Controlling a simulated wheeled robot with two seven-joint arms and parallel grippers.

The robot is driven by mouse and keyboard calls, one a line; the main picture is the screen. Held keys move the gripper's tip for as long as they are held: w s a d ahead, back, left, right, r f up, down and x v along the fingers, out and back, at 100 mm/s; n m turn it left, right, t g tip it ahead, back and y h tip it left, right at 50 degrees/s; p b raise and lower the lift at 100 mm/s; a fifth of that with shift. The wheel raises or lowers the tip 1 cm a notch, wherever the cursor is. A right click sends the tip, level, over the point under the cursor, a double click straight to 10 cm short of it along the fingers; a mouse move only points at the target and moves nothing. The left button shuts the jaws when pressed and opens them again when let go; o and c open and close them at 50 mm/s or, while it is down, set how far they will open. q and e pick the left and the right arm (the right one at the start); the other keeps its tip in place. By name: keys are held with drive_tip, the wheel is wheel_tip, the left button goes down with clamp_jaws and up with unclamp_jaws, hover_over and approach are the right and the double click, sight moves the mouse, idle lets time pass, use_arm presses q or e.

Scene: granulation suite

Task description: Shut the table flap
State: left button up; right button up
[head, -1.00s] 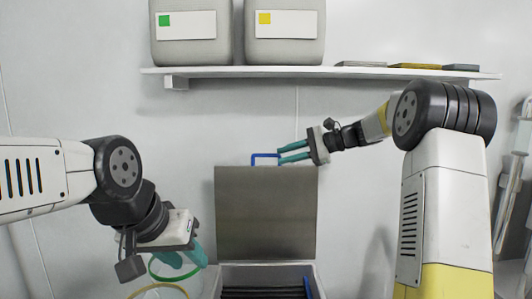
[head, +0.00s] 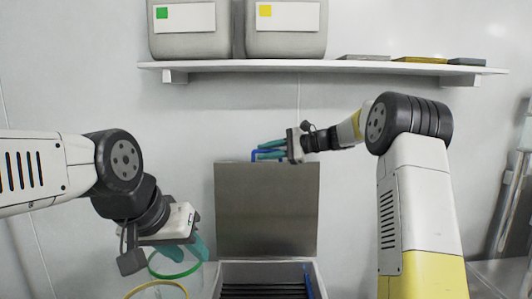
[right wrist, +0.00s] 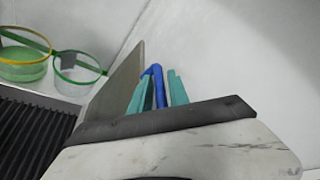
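The table flap (head: 266,210) is a grey-brown metal panel standing upright at the back of an open bin-like opening. A blue handle (head: 254,154) sits on its top edge. My right gripper (head: 270,149) is at this handle, coming from the right. In the right wrist view the blue handle (right wrist: 157,84) stands between the two teal fingers, which look apart with small gaps beside it. The flap also shows edge-on in the right wrist view (right wrist: 118,80). My left gripper (head: 184,248) is low on the left, its teal fingers apart, just above a green-rimmed sieve.
The green-rimmed sieve (head: 174,276) and a yellow-rimmed one (head: 157,285) stand left of the opening (head: 225,275), which has dark ribs inside. A wall shelf (head: 320,66) with two grey canisters hangs above the flap.

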clamp_jaws()
idle(1.4)
